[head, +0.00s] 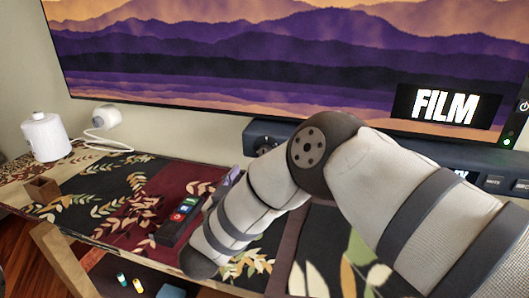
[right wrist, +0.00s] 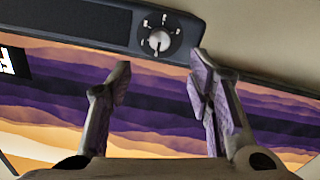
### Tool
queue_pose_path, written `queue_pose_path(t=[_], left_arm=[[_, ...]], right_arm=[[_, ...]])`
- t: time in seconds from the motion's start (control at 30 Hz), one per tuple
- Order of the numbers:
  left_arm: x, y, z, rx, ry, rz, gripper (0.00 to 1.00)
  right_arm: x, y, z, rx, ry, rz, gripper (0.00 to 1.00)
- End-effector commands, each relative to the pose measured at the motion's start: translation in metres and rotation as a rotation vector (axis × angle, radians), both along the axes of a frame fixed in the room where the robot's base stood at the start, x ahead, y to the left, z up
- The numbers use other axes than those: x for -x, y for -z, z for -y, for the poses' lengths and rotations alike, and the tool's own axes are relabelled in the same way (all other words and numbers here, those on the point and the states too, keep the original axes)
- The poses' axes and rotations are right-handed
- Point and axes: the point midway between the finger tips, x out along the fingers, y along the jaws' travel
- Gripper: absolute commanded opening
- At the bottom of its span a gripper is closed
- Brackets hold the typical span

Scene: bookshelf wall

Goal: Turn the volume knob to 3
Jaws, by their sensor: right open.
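The volume knob (right wrist: 158,40) is a pale round dial with white marks around it, near the end of the dark soundbar (right wrist: 80,18). I cannot read its setting. In the head view the knob (head: 265,146) shows as a dark round shape on the soundbar (head: 240,135), close to my right arm. My right gripper (right wrist: 160,67) is open and empty, with its fingertips apart, below the knob in the wrist picture and not visibly touching it. In the head view, only a bit of purple finger shows beside my arm; the rest is hidden. My left gripper is not in view.
A large screen (head: 250,75) stands behind the soundbar. My right arm hides much of the middle.

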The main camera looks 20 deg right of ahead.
Motion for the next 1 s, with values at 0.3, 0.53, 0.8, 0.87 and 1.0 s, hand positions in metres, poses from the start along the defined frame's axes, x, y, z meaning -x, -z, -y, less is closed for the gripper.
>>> queue_pose_path(t=[0.3,0.53,0.8,0.87,1.0], left_arm=[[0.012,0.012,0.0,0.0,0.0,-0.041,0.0],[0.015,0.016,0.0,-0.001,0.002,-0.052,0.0],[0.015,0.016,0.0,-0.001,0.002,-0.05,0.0],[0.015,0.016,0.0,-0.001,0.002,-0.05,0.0],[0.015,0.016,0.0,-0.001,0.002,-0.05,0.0]], right_arm=[[-0.064,0.006,0.046,0.0,0.003,-0.004,0.47],[-0.085,0.003,0.058,0.001,-0.002,-0.004,0.47],[-0.086,0.001,0.059,0.001,-0.002,-0.001,0.4],[-0.086,0.001,0.059,0.001,-0.002,-0.001,0.26],[-0.086,0.001,0.059,0.001,-0.002,-0.002,0.0]])
